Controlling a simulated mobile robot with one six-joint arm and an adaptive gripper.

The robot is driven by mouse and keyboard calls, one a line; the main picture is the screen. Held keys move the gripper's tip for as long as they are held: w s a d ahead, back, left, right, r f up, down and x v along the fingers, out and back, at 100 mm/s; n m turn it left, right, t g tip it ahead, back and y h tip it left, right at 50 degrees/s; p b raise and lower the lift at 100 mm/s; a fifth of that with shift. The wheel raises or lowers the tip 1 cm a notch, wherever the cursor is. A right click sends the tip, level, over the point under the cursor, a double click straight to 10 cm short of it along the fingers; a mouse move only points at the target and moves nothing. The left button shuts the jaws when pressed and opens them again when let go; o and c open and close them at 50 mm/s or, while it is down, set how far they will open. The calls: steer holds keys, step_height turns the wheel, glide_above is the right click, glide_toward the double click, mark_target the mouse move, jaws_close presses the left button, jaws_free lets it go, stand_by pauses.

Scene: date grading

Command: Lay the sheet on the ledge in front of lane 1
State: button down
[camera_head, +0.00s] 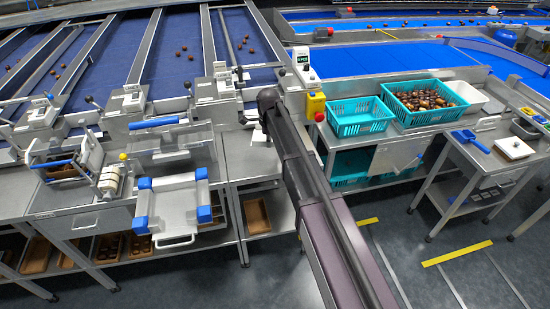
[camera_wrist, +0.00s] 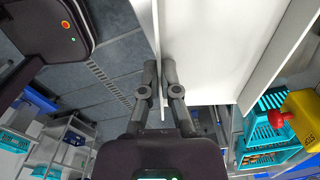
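My gripper (camera_wrist: 158,75) reaches over the front of the steel sorting bench. It also shows in the head view (camera_head: 266,98), seen mostly from behind. In the wrist view its two fingers are close together, on either side of a thin pale edge (camera_wrist: 162,112). I cannot tell whether they press on it, or whether it is the sheet or a bench lip. A broad pale surface (camera_wrist: 215,55) fills the view right of the fingers. In the head view a small pale patch (camera_head: 250,115) lies beside the gripper; I cannot make out a sheet or which lane is lane 1.
A yellow box with a red button (camera_head: 315,105) stands just right of my gripper. Teal crates (camera_head: 357,128) are farther right, one holding dates. A white tray with blue corners (camera_head: 173,207) is at the left. Floor shows at the right (camera_head: 450,275).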

steer(key=shift+d, duration=0.15)
steer(key=s+f+n+b, duration=0.1)
steer(key=s+f+b, duration=0.2)
steer(key=s, duration=0.5)
steer(key=s+d+f+n+b, duration=0.1)
steer(key=s+f+n+b, duration=0.1)
steer(key=s, duration=0.6)
steer(key=shift+d+f+n+b, duration=0.15)
steer(key=shift+f+n+b, duration=0.15)
steer(key=shift+f+b, duration=0.45)
steer(key=w+a, duration=0.1)
steer(key=w, duration=0.3)
steer(key=w+f+b, duration=0.1)
steer(key=w, duration=0.4)
steer(key=w+a, duration=0.1)
steer(key=w, duration=0.4)
steer(key=shift+w+a+f, duration=0.15)
steer(key=shift+w+a, duration=0.05)
steer(key=shift+a, duration=0.1)
